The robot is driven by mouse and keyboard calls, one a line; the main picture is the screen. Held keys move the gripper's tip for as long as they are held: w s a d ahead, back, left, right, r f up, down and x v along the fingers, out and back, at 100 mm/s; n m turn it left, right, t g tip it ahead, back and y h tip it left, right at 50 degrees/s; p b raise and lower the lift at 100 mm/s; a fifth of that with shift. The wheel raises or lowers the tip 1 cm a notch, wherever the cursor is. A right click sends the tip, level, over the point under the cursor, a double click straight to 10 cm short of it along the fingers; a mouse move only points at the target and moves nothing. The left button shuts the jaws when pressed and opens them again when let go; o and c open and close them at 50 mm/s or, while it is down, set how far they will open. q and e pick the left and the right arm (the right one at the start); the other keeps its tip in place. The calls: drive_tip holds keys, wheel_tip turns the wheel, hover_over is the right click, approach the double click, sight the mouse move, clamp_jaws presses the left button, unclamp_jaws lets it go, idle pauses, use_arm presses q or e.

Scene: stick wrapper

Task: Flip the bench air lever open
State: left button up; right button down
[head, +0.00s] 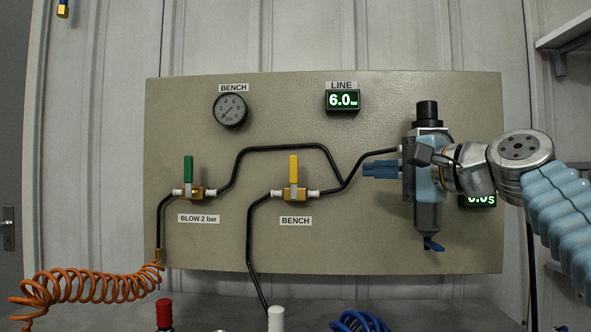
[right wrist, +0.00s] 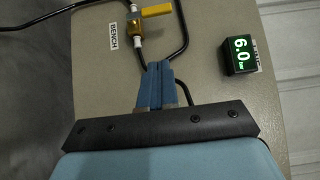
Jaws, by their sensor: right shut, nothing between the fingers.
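The BENCH valve (head: 295,193) is brass with white fittings on the panel. Its yellow lever (head: 294,168) stands upright, across the level line of the fittings. In the right wrist view the lever (right wrist: 158,10) shows at the top edge, beyond my fingers. My right gripper (head: 366,170) comes in from the right with its blue fingers pointing left. It is shut and empty, to the right of the lever and apart from it. The right wrist view shows the two fingers (right wrist: 160,70) together. My left gripper is not in view.
The BLOW 2 bar valve (head: 198,192) has an upright green lever (head: 188,168). A gauge (head: 230,109) and a 6.0 display (head: 342,101) sit above. A black-knobbed regulator (head: 428,112) is partly behind my right gripper. Black tubes (head: 285,148) cross the panel (head: 190,245).

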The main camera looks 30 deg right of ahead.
drive_tip(key=shift+r, duration=0.1)
drive_tip(key=p, duration=0.3)
approach(294, 170)
drive_tip(key=w+d, duration=0.4)
drive_tip(key=w+a, duration=0.1)
drive_tip(key=a, duration=0.1)
drive_tip(key=w+a, duration=0.1)
drive_tip(key=shift+w+a+p, duration=0.3)
drive_tip(key=shift+a+p, duration=0.05)
